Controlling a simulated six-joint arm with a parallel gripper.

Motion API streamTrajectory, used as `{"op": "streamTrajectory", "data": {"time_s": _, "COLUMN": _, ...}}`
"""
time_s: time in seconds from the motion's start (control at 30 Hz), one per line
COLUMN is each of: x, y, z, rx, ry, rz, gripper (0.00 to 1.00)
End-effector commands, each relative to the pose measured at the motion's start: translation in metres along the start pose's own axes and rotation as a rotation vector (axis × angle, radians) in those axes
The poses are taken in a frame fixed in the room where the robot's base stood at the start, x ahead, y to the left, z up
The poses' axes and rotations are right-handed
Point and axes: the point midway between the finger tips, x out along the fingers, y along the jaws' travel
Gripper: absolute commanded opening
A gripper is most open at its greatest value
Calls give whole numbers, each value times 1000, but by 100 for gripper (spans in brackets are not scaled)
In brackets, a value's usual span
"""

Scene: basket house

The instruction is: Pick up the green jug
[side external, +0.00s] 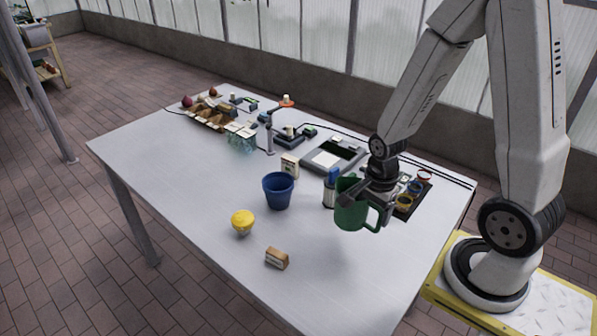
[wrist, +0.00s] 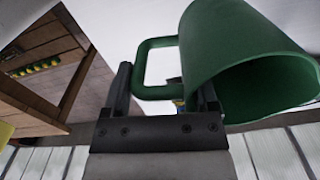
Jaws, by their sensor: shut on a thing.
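The green jug (side external: 350,208) is in my gripper (side external: 366,194), held above the right part of the table in the side view. Its handle points right in that view. In the wrist view the jug (wrist: 240,50) fills the upper right, its open mouth toward the lower right. My gripper (wrist: 165,95) has one finger at the jug's wall and the other beyond the handle's left side. The exact contact is partly hidden.
On the white table (side external: 180,175) stand a blue cup (side external: 278,190), a yellow object (side external: 242,221) and a small brown block (side external: 276,258). A blue-capped bottle (side external: 330,188) is close left of the jug. Devices crowd the back; the left front is clear.

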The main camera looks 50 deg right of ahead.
Motion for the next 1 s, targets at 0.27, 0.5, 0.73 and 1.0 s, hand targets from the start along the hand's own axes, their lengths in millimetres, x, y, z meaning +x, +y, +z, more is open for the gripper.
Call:
{"op": "streamTrajectory", "data": {"time_s": 0.27, "x": -11, "y": 0, "z": 0, "rx": 0, "ry": 0, "rz": -2, "gripper": 0}}
{"op": "streamTrajectory", "data": {"time_s": 0.5, "x": -15, "y": 0, "z": 0, "rx": 0, "ry": 0, "rz": -2, "gripper": 0}}
{"op": "streamTrajectory", "data": {"time_s": 0.73, "x": -17, "y": 0, "z": 0, "rx": 0, "ry": 0, "rz": -1, "gripper": 0}}
{"op": "streamTrajectory", "data": {"time_s": 1.0, "x": -17, "y": 0, "z": 0, "rx": 0, "ry": 0, "rz": -1, "gripper": 0}}
